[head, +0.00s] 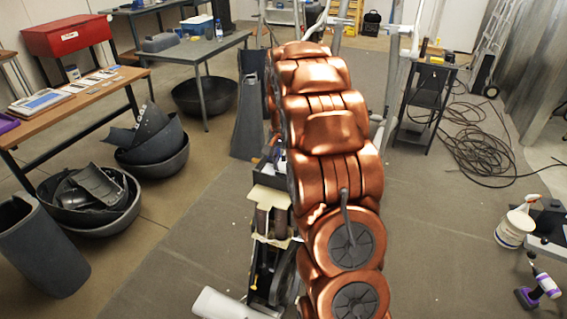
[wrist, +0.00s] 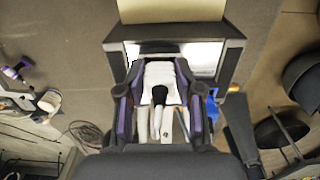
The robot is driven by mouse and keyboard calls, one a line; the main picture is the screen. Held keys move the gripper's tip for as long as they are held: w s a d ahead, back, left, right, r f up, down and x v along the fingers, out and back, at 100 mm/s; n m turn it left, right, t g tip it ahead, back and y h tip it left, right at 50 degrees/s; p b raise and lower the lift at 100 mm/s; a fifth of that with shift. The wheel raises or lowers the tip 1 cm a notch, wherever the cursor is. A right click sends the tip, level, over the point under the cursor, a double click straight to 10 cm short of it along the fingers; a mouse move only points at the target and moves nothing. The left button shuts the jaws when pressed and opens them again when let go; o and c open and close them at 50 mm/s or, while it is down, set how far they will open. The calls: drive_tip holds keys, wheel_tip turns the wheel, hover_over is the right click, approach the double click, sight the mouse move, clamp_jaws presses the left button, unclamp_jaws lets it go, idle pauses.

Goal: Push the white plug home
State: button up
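In the wrist view my gripper (wrist: 160,68) has its dark and purple fingers spread apart, one on each side of a white ribbed piece (wrist: 158,74). This may be the white plug; I cannot tell for sure. Whether the fingers touch it is not clear. A black rounded part (wrist: 160,94) with a pale stem lies in front of it, between the fingers. Beyond them is a dark-framed housing (wrist: 233,45) with a bright white face. In the head view my copper arm hides the gripper and most of the machine (head: 270,205).
A black stand (head: 427,90) and coiled cables (head: 470,140) are at the right. A white spray bottle (head: 515,225) and a drill (head: 540,280) are lower right.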

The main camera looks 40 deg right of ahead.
drive_tip(key=o, duration=0.3)
drive_tip(key=shift+f, duration=0.1)
wheel_tip(320, 180, up, 12)
idle(0.7)
drive_tip(key=shift+a, duration=0.1)
idle(0.4)
